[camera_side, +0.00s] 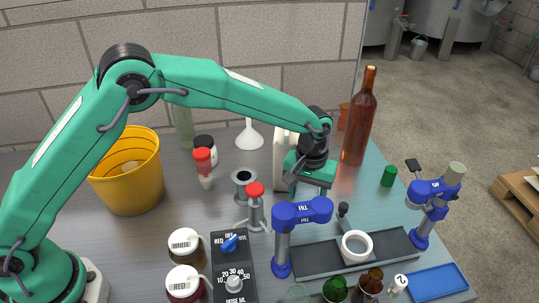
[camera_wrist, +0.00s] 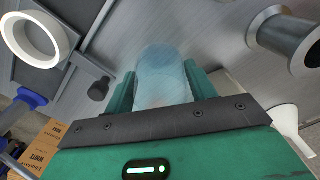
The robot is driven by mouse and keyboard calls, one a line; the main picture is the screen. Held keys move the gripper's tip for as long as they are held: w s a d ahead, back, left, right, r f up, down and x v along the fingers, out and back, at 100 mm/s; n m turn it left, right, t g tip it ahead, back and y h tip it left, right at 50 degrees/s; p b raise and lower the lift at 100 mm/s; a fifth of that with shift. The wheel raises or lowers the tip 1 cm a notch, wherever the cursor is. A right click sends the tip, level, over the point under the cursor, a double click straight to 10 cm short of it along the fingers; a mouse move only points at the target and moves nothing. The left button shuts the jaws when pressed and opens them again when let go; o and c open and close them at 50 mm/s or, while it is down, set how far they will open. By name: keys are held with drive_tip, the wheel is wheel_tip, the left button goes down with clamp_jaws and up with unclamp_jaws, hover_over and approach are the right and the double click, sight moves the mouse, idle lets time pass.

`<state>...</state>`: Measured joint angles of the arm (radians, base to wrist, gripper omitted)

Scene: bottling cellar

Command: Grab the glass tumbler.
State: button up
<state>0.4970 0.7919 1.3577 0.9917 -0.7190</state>
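The glass tumbler (camera_wrist: 162,76) shows in the wrist view as a clear, pale blue shape between the two fingers of my gripper (camera_wrist: 161,82). It fills the gap nearly edge to edge, and its near part is hidden behind the dark bar of my gripper. I cannot tell whether both fingers press on it. In the side view my gripper (camera_side: 309,188) hangs low over the bench, left of the brown bottle (camera_side: 359,124). I cannot make out the tumbler clearly there.
A white ring (camera_side: 357,246) sits on the dark rail (camera_side: 387,250) in front, with a blue stand (camera_side: 283,240) beside it. A metal cup (camera_side: 244,183), a red-capped dispenser (camera_side: 255,205) and a white funnel (camera_side: 249,135) stand left. A white container (camera_side: 281,160) is close behind my gripper.

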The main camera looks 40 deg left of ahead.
drive_tip(key=shift+c, duration=1.2)
drive_tip(key=shift+r, duration=0.2)
wheel_tip(320, 180, up, 10)
drive_tip(key=shift+f, duration=0.15)
